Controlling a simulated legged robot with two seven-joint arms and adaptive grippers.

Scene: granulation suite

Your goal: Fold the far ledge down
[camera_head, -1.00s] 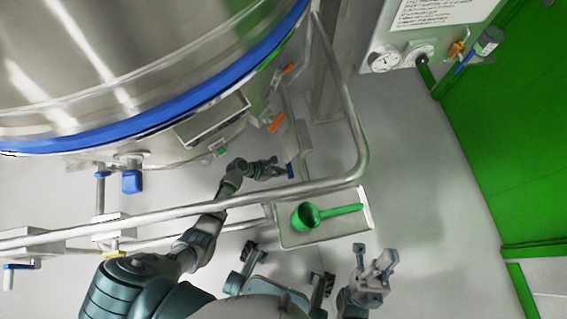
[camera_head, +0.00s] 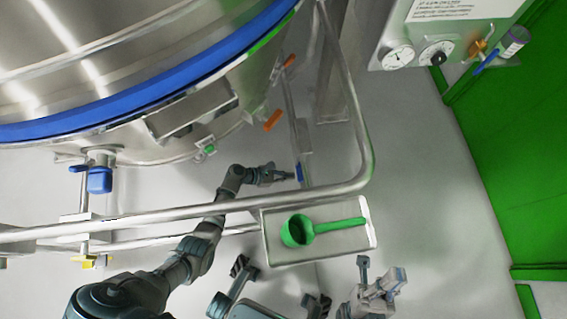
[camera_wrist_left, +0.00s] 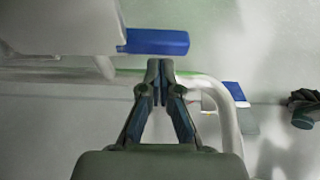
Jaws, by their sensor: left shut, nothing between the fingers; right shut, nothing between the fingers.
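A narrow grey upright plate (camera_head: 304,138) with a blue tab (camera_head: 299,172) at its lower end stands beyond the rail; it may be the far ledge, but I cannot be sure. My left gripper (camera_head: 291,175) is shut and empty, reaching past the rail with its tips close beside the blue tab; contact is unclear. In the left wrist view the shut fingers (camera_wrist_left: 160,72) point just below a blue tab (camera_wrist_left: 158,41) on a pale part. My right gripper (camera_head: 379,273) is shut and empty at the lower right, away from the plate.
A bent metal rail (camera_head: 358,125) runs around the steel vessel (camera_head: 110,60) and under my left arm. A flat metal tray (camera_head: 275,252) bears a green scoop (camera_head: 297,231) just outside it. Orange handles (camera_head: 272,120) sit by the vessel. The floor at right is clear.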

